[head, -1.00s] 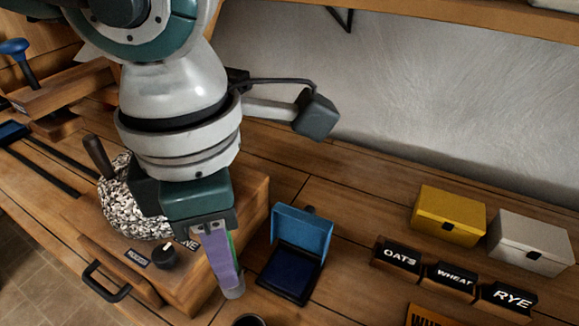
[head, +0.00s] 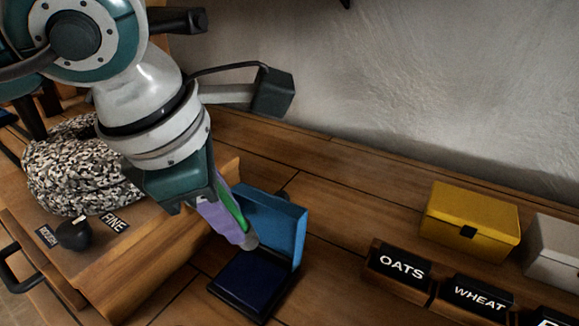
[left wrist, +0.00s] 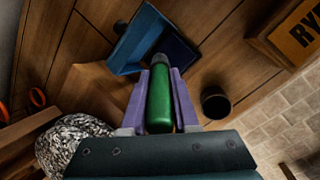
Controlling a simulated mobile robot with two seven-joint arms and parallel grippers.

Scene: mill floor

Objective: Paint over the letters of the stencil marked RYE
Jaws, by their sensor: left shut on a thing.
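My left gripper (head: 228,222) has purple fingers shut on a green cylinder (head: 232,208) with a grey tip; the left wrist view shows the green cylinder (left wrist: 160,100) lengthwise between the fingers. The tip points at an open blue box (head: 272,222) with a dark blue pad (head: 252,280). The tip overlaps the pad's back edge in the head view; I cannot tell whether it touches. In the left wrist view, an orange plate (left wrist: 297,38) with the black letters RY, cut off by the frame, lies at the top right. My right gripper is not in view.
Black signs OATS (head: 401,267) and WHEAT (head: 477,298) stand at the right, before a yellow box (head: 470,222) and a pale box (head: 553,250). A speckled stone-like lump (head: 75,170) is at left. A dark cup (left wrist: 215,103) stands beside the pad.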

